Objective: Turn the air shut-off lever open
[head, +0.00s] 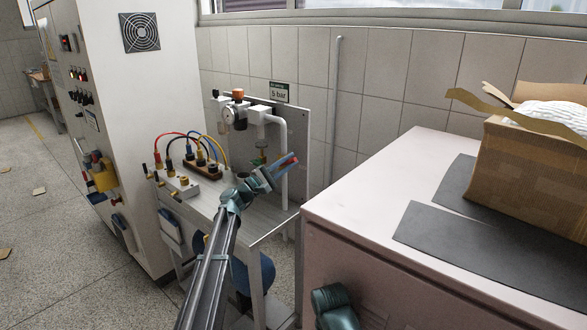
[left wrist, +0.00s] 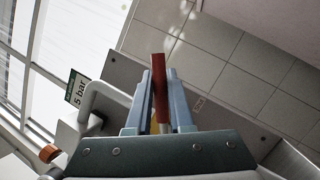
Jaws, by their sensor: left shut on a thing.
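The red shut-off lever (head: 290,161) shows at the tip of my left gripper (head: 284,168), in front of the grey back panel. In the left wrist view the lever (left wrist: 159,85) stands between the two blue-grey fingers of my left gripper (left wrist: 160,100). They are shut on it, and its red end sticks out past the fingertips. A bit of yellow shows beside it. The lever's pivot and valve body are mostly hidden by the gripper.
A white pipe (head: 283,140) and regulator with gauge (head: 228,116) are on the panel, under a "5 bar" sign (head: 279,92). Coloured cables (head: 212,140) are on the bench at left. A pale cabinet (head: 380,185) with a cardboard box (head: 525,165) stands close at right.

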